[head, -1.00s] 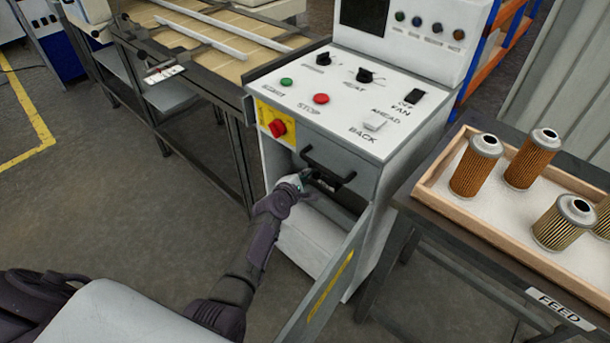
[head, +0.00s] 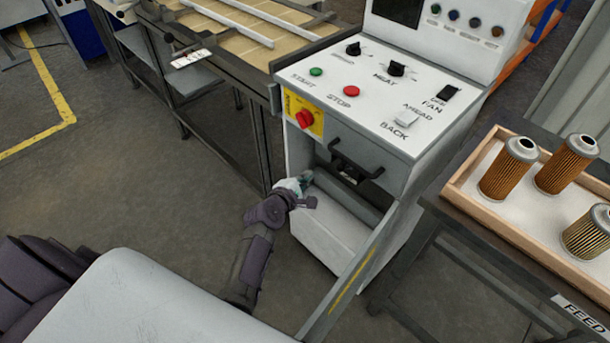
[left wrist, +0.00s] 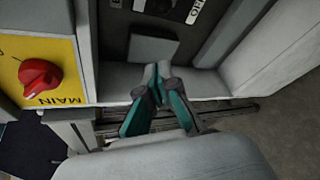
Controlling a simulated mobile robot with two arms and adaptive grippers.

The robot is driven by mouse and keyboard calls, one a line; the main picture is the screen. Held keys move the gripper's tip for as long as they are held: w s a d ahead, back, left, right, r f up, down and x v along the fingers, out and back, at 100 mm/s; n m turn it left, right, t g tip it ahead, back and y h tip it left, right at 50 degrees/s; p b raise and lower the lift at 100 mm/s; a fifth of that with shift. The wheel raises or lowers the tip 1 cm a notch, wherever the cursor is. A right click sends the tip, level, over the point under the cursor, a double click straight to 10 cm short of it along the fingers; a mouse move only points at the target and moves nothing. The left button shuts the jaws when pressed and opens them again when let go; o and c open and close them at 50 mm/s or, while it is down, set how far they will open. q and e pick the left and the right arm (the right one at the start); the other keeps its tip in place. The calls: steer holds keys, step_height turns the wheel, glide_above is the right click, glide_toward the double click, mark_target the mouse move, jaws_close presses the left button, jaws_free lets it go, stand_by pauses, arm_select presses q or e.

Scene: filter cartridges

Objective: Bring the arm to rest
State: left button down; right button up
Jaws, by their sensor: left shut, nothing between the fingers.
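My left gripper (head: 306,180) is at the open front of the machine cabinet (head: 365,115), below and left of the black drawer handle (head: 356,162) and apart from it. In the left wrist view my left gripper (left wrist: 158,72) is shut and empty, its two teal fingers meeting at the tips. My left arm reaches in from the lower left. My right gripper is not in view.
The cabinet door (head: 345,285) stands open toward me, right of my left arm. A red main switch (head: 305,118) sits on the cabinet's front left. A feed tray (head: 500,228) with several filter cartridges stands at right. A conveyor (head: 250,35) is behind.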

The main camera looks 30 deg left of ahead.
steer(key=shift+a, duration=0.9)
